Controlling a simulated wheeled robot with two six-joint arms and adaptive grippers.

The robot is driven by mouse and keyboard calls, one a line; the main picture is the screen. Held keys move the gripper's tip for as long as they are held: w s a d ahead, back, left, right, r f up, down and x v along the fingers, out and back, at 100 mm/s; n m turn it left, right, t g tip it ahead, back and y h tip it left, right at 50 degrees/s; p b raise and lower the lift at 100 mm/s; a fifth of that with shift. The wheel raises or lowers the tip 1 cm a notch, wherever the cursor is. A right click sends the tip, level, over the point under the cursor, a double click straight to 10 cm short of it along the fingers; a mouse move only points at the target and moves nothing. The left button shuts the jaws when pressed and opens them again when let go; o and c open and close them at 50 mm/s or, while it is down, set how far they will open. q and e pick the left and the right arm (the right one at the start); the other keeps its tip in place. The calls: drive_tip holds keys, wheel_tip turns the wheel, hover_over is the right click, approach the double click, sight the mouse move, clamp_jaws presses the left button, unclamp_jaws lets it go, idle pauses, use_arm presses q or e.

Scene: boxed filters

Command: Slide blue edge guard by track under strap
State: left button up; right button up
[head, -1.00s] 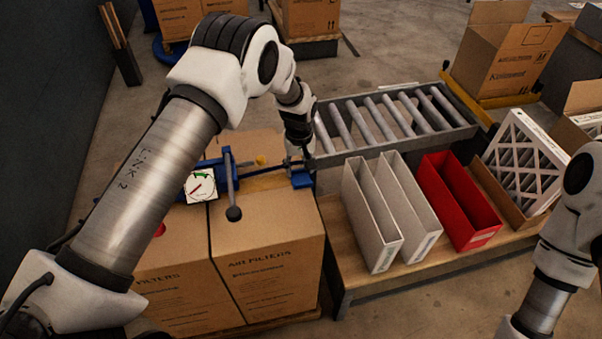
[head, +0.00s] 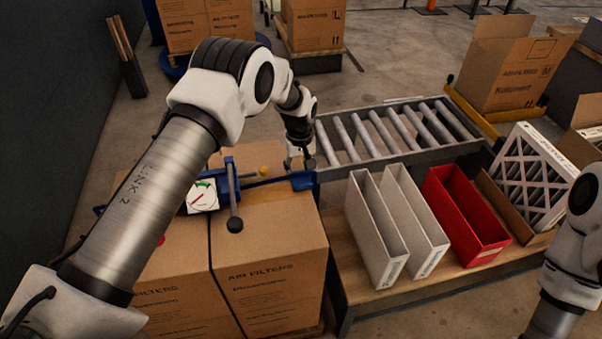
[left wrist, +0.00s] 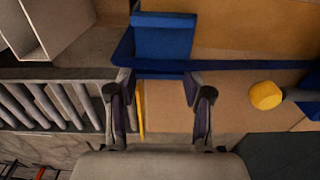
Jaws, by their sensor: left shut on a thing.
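The blue edge guard (head: 302,181) sits at the right top edge of the strapped cartons, beside the roller conveyor. In the left wrist view the guard (left wrist: 163,38) shows as a blue block at the fingertips. My left gripper (head: 300,158) reaches down to it from above. In the left wrist view its fingers (left wrist: 160,82) are shut on the guard's near part. A dark blue band (left wrist: 250,65) runs from the guard across the carton top. The dark strap (head: 210,250) runs down the carton front. My right arm enters at the right edge, its gripper out of view.
A blue tensioner (head: 231,180) with a dial gauge (head: 202,197) and a black-knobbed lever stands on the cartons. A yellow knob (head: 264,171) is near the guard. The roller conveyor (head: 400,130), white holders (head: 380,225) and a red holder (head: 465,215) lie to the right.

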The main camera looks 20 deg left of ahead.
use_arm(q)
drive_tip(key=shift+w+a+f, duration=0.1)
drive_tip(key=shift+w+a, duration=0.1)
drive_tip(key=o, duration=1.2)
drive_tip(key=shift+o, duration=0.2)
drive_tip(key=shift+w+f, duration=0.1)
drive_tip(key=shift+w, duration=0.05)
